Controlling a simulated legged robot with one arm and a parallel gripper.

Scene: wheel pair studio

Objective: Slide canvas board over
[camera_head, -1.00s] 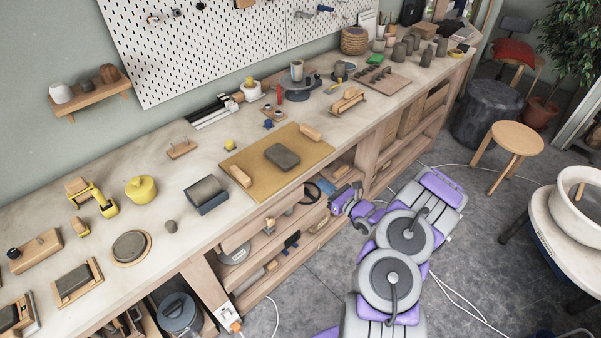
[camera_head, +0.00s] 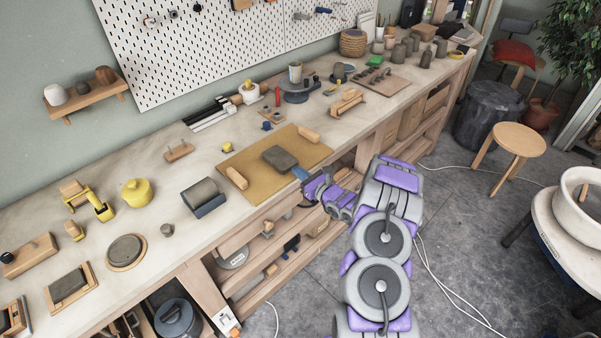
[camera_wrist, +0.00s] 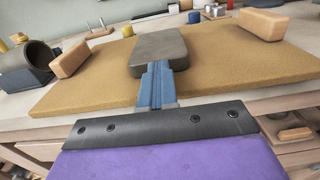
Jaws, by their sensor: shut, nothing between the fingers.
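The canvas board (camera_head: 262,185) is a flat tan board lying on the workbench, its near side along the front edge; it fills much of the wrist view (camera_wrist: 95,86). A dark grey clay slab (camera_head: 280,158) lies on it, also seen in the wrist view (camera_wrist: 160,48). Wooden blocks lie at its left (camera_head: 237,178) and right (camera_head: 309,134) ends. My gripper (camera_head: 301,173) is at the board's near edge, in front of the slab. Its blue fingers (camera_wrist: 156,85) are shut with nothing between them. Whether the fingertips touch the slab or board I cannot tell.
A grey clay cylinder in a dark blue cradle (camera_head: 204,197) stands left of the board. A yellow lidded pot (camera_head: 136,193) is farther left. A wooden rack (camera_head: 347,102) and banding wheel (camera_head: 297,89) stand behind right. Some bare bench (camera_head: 150,235) shows at left.

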